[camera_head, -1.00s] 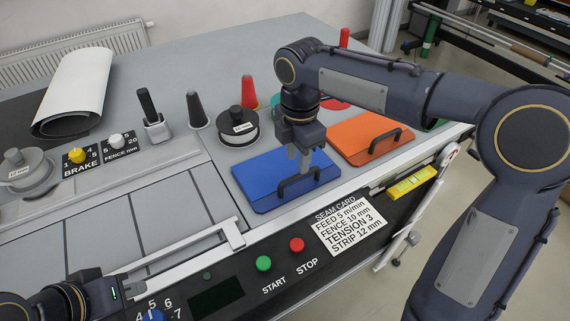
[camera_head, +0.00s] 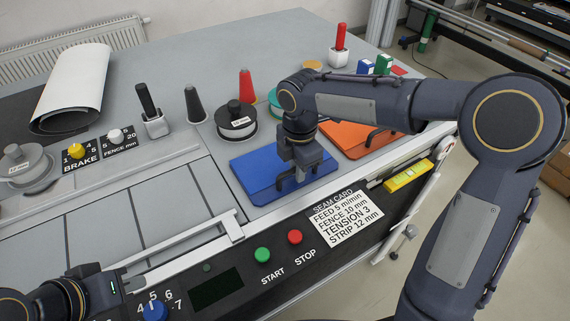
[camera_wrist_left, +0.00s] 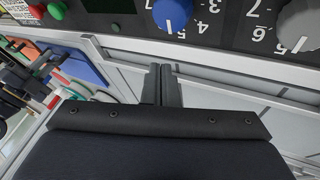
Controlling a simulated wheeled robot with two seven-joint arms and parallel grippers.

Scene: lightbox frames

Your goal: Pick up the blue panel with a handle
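The blue panel (camera_head: 262,178) lies flat on the table in the head view, with a dark handle (camera_head: 284,183) near its front edge. My right gripper (camera_head: 300,176) points down at the handle with its fingers low over the panel. The fingers overlap the handle, and whether they are closed on it is unclear. The blue panel also shows partly in the left wrist view (camera_wrist_left: 80,62). My left gripper's fingers (camera_wrist_left: 161,84) are close together with nothing between them, over the machine's front edge; its wrist shows at the lower left of the head view.
An orange panel (camera_head: 345,139) with a handle lies right of the blue one. A labelled black spool (camera_head: 236,122) and red cone (camera_head: 247,86) stand behind.

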